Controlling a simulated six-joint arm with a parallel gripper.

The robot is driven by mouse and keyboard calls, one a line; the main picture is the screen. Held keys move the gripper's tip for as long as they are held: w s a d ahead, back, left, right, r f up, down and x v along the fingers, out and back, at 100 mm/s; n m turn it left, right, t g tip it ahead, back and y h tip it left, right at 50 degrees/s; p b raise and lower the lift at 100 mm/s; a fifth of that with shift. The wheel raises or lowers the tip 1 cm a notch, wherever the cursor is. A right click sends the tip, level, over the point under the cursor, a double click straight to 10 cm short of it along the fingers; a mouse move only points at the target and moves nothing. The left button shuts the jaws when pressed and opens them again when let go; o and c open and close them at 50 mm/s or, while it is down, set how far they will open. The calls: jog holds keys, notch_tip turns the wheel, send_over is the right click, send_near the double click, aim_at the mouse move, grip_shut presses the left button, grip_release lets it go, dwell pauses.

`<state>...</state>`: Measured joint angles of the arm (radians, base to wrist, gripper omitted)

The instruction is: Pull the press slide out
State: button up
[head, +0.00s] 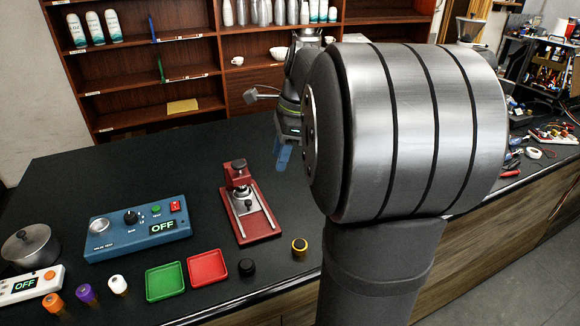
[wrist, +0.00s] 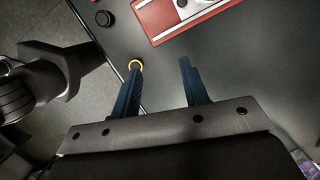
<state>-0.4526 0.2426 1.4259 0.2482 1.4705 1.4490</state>
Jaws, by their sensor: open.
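The press (head: 250,208) is a red base with a metal slide (head: 252,218) along its top and a dark knob on a red post at its back. It stands in the middle of the dark counter. In the wrist view part of the red press (wrist: 178,18) shows at the top edge, cut off by the frame. My gripper (head: 283,155) is behind and to the right of the press in the head view, above the counter. In the wrist view its two blue fingers (wrist: 160,65) are apart with nothing between them. The press lies ahead of the fingertips, not touching them.
A blue tester box (head: 138,228) reading OFF stands left of the press. Green (head: 166,282) and red (head: 208,268) trays, a black knob (head: 246,267) and a yellow-ringed part (head: 299,246) lie in front. A pot (head: 30,250) is far left. Counter behind the press is clear.

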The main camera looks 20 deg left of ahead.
jog(key=w+a+f+m+y, duration=0.1)
jog(key=w+a+f+m, duration=0.1)
jog(key=w+a, duration=0.2)
send_near(249, 201)
jog(key=shift+g+y, duration=0.3)
jog(key=x, duration=0.8)
jog(key=shift+w+d+f, duration=0.15)
jog(key=shift+w+f, duration=0.05)
jog(key=shift+f, duration=0.1)
jog(key=shift+c, duration=0.2)
